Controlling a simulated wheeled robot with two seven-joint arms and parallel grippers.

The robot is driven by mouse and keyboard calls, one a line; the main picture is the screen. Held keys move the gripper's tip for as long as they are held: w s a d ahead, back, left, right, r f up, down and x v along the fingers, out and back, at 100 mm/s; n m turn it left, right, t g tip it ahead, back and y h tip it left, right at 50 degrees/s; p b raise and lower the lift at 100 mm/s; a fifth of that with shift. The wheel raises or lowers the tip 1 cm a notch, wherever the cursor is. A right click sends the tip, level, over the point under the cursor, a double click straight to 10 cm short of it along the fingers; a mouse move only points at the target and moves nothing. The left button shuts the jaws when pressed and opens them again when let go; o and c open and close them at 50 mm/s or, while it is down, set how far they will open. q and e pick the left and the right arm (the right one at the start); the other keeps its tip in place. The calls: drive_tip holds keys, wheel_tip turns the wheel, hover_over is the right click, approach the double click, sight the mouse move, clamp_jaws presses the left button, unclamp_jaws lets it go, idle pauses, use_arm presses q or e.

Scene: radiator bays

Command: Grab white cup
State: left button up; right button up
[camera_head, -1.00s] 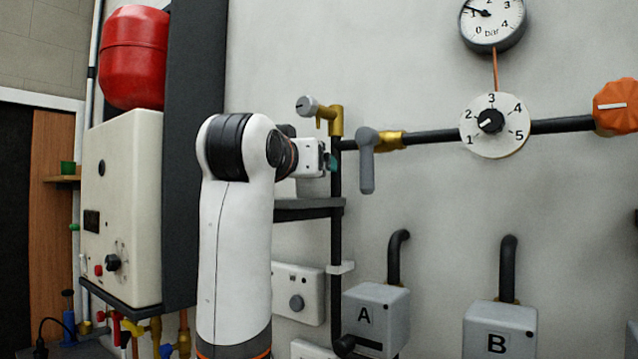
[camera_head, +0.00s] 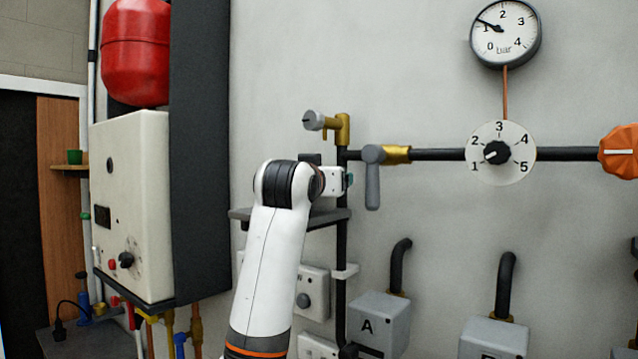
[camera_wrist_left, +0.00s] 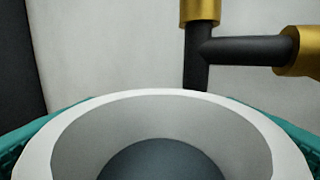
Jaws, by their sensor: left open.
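The white cup (camera_wrist_left: 160,117) fills the lower part of the left wrist view, seen from above its round rim, with a dark grey-blue area inside. Teal finger pads of my left gripper show on both sides of the cup, which lies between them. I cannot tell whether the pads touch it. In the head view my left gripper (camera_head: 348,181) is open just above the dark shelf (camera_head: 245,214), in front of the vertical black pipe. The cup cannot be made out in the head view. My right gripper is not in view.
A black pipe with a brass tap (camera_head: 343,130) and a grey lever valve (camera_head: 373,178) stands close to my gripper. The boiler (camera_head: 140,200) is at the left. Grey box A (camera_head: 378,320) is below right. The wall beyond the pipe is flat.

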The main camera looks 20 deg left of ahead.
use_arm(q)
drive_tip(key=c, duration=1.1)
